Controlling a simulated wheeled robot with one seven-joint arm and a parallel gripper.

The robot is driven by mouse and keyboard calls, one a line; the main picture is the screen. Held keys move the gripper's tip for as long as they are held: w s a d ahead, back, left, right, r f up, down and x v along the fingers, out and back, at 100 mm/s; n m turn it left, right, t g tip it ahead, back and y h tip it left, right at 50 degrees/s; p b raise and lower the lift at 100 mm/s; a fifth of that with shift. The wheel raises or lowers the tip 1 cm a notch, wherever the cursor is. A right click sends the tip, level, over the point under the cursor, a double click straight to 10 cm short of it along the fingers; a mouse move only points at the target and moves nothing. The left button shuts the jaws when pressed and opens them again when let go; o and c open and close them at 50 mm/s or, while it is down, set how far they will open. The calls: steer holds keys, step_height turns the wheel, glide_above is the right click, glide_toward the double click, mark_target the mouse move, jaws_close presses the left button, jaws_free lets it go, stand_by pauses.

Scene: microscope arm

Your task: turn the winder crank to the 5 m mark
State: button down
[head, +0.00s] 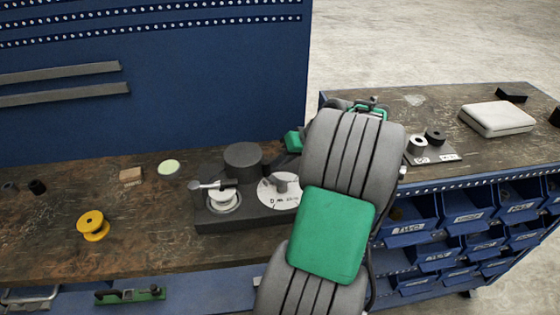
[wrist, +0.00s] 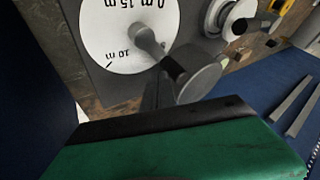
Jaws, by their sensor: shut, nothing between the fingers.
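The winder's dark base (head: 215,222) stands on the bench in the head view. Its white dial (head: 268,198) lies at the base's right end, partly hidden by my arm. In the wrist view the dial (wrist: 100,38) shows 0 m, 15 m and 10 m; I do not see a 5 m label. The grey crank (wrist: 145,38) sits over the dial and slants down to the right. My gripper (wrist: 160,88) is shut and empty, its dark fingers just below the crank's lower end; I cannot tell whether they touch. In the head view my arm mostly hides the gripper.
A dark cylinder (head: 243,157) rises behind the dial, and a white spool (head: 224,201) with a metal arm stands left of it. A yellow spool (head: 93,226) lies farther left. A blue panel (head: 200,80) backs the bench.

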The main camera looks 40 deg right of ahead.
steer(key=shift+w+a+f, duration=0.1)
steer(key=shift+a, duration=0.1)
steer(key=shift+w+a+r+n+p, duration=0.25)
steer(key=shift+a+n+p, duration=0.2)
steer(key=shift+p, duration=0.2)
steer(key=shift+a+n+y+p, duration=0.2)
steer(key=shift+n+y+p, duration=0.05)
steer(key=shift+y+p, duration=0.15)
steer(key=shift+f+g, duration=0.2)
steer(key=shift+g, duration=0.1)
